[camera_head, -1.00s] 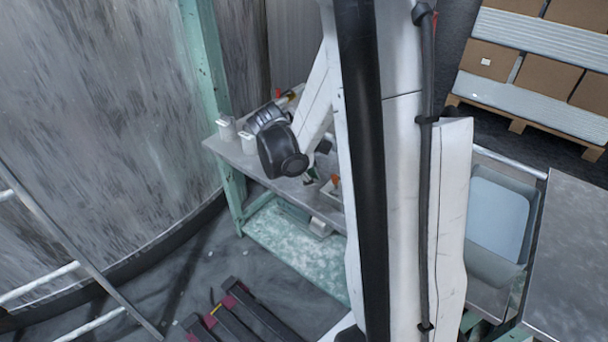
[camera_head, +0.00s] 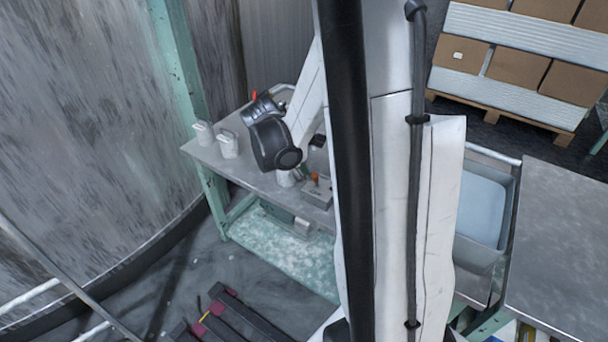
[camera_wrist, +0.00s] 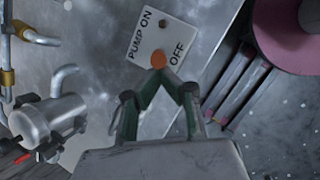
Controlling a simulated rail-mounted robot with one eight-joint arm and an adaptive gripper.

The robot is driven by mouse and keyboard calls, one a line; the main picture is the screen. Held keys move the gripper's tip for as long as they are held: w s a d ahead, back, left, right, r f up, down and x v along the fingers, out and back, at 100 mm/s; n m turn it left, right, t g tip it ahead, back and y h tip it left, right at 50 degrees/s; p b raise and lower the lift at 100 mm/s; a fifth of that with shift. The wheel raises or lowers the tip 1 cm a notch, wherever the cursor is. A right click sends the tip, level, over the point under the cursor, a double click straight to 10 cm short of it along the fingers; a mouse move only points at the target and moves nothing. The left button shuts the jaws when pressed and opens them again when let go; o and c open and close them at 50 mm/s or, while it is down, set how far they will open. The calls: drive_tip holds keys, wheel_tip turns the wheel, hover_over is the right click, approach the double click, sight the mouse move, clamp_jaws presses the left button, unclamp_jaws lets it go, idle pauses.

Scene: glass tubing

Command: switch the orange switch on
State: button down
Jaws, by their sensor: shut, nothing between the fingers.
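The orange switch (camera_wrist: 158,59) shows as a round knob on a pale plate (camera_wrist: 150,38) marked PUMP ON and OFF in the wrist view. The knob sits close to the word OFF; a dark round spot lies near ON. My gripper (camera_wrist: 160,75) has its green and black fingers together, with the tips at the near side of the knob. I cannot tell whether they touch it. In the head view the switch (camera_head: 315,176) stands on a small grey box (camera_head: 318,192) on the workbench.
The metal workbench (camera_head: 205,157) carries two white containers (camera_head: 228,145) at its left end. A metal vessel with pipes (camera_wrist: 45,120) lies left of the fingers in the wrist view. A pink disc (camera_wrist: 285,35) is at upper right. A sink (camera_head: 480,210) stands right of my arm.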

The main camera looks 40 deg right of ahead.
drive_tip(key=shift+d+r+y, duration=0.15)
drive_tip(key=shift+d+y, duration=0.15)
drive_tip(key=shift+y, duration=0.2)
drive_tip(key=shift+w+d, duration=0.1)
drive_tip(key=shift+d, duration=0.05)
drive_tip(key=shift+w+d+r, duration=0.15)
drive_tip(key=shift+d+r, duration=0.1)
drive_tip(key=shift+d, duration=0.6)
drive_tip(key=shift+r, duration=0.1)
drive_tip(key=shift+r+p, duration=0.7)
drive_tip(key=shift+w+a, duration=0.1)
